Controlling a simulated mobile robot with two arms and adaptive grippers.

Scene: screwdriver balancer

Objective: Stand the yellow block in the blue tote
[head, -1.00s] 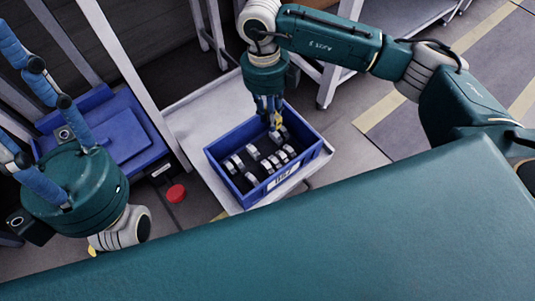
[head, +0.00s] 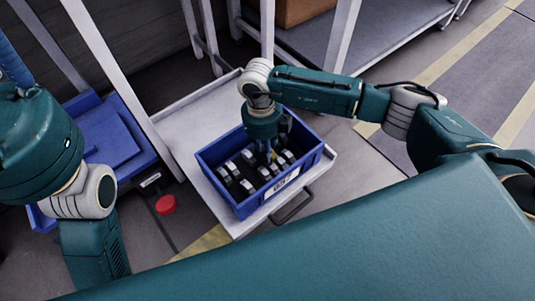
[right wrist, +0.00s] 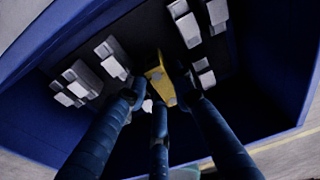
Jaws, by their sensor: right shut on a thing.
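The yellow block (right wrist: 160,80) is between the three blue fingers of my right gripper (right wrist: 158,100) in the right wrist view. The fingers are shut on it. In the head view my right gripper (head: 271,156) points down inside the blue tote (head: 310,164), and the block is mostly hidden there. The tote wall also shows in the right wrist view (right wrist: 40,135). I cannot tell whether the block touches the tote floor.
Several grey-white metal parts (head: 248,186) stand in rows in the tote, close beside the block. The tote sits on a pale shelf (head: 180,130) with upright posts. A lidded blue container (head: 110,135) and a red round object (head: 166,205) are at left.

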